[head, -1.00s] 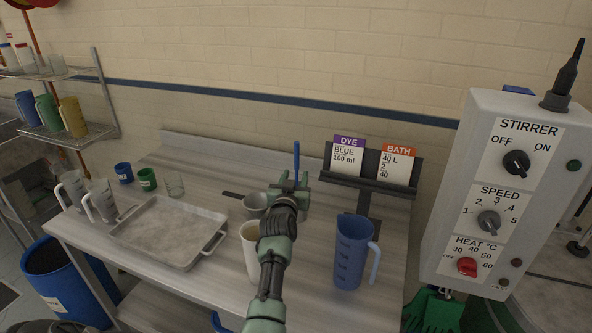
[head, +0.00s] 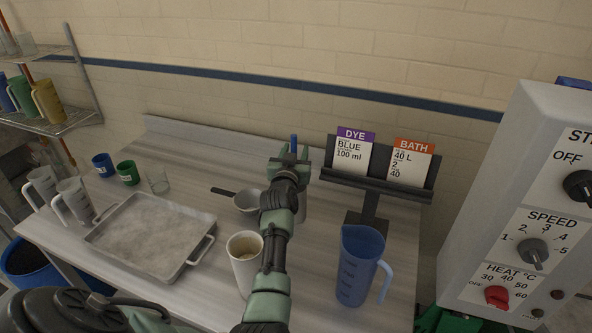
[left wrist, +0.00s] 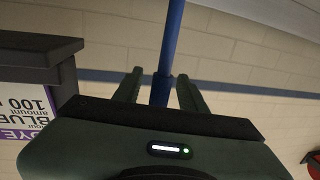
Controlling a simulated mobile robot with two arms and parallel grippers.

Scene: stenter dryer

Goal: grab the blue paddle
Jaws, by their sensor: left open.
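The blue paddle (head: 293,144) shows only its upper shaft in the head view; its lower part is hidden behind my gripper and arm. My left gripper (head: 290,157) is at the paddle over the table's far side. In the left wrist view, the blue shaft (left wrist: 169,45) stands between the two open fingers (left wrist: 159,82), with gaps visible beside it. I cannot tell whether a finger touches it. My right gripper is not in view.
A card stand (head: 372,188) is close right of my left gripper. A white cup (head: 243,262), a small grey pan (head: 246,201) and a blue jug (head: 357,265) stand near the arm. A metal tray (head: 150,238) is left. The control box (head: 535,215) is right.

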